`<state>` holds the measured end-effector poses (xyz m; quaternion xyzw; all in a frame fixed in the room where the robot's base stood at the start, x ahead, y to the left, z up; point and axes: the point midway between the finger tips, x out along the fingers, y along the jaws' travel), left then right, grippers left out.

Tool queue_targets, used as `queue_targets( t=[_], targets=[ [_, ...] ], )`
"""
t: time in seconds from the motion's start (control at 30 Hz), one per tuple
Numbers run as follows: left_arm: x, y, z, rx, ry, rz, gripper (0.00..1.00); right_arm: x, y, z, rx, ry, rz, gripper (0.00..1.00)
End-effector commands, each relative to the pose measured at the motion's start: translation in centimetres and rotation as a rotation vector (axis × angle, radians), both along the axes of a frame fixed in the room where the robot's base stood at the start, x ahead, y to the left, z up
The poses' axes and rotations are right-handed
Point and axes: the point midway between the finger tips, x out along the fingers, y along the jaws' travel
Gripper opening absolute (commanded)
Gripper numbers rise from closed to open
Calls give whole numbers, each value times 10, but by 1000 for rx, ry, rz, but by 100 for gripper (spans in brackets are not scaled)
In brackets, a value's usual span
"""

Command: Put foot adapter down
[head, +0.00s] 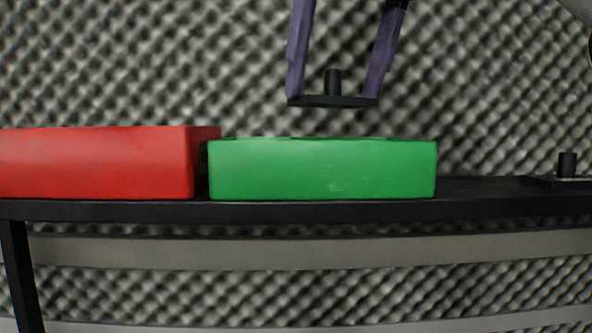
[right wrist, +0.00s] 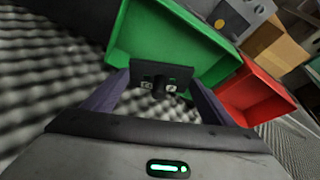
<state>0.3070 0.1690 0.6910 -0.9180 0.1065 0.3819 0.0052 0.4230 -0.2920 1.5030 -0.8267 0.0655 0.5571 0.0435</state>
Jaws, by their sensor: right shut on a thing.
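My right gripper (head: 334,92) is shut on a foot adapter, its two purple fingers at the plate's sides. The held foot adapter (head: 333,101) is a flat black plate with a short upright black post. It hangs level, a little above the green bin (head: 322,170), apart from its rim. In the right wrist view the held adapter (right wrist: 162,77) shows between the fingers, in front of the open green bin (right wrist: 128,38). The green bin's inside floor is partly hidden by the adapter. My left gripper is not in view.
A red bin (head: 95,163) stands just left of the green bin on the black shelf (head: 300,210). A second adapter (head: 566,166) sits at the shelf's right. Beyond the bins, the right wrist view shows a grey box (right wrist: 226,17) and a cardboard box (right wrist: 272,52).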

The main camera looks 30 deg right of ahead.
Motion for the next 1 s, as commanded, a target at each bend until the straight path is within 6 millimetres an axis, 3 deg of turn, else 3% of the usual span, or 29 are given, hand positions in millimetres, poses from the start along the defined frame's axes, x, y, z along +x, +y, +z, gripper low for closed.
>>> queue_targets(
  t=[0.3,0.57,0.73,1.0],
  targets=[
    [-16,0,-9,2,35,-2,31,0,0,-44,1,1,5,45],
    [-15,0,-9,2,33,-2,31,0,0,-63,0,-1,3,45],
    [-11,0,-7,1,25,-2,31,0,0,-86,-1,0,4,45],
    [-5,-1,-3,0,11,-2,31,-1,0,-95,0,-5,0,45]
  ],
)
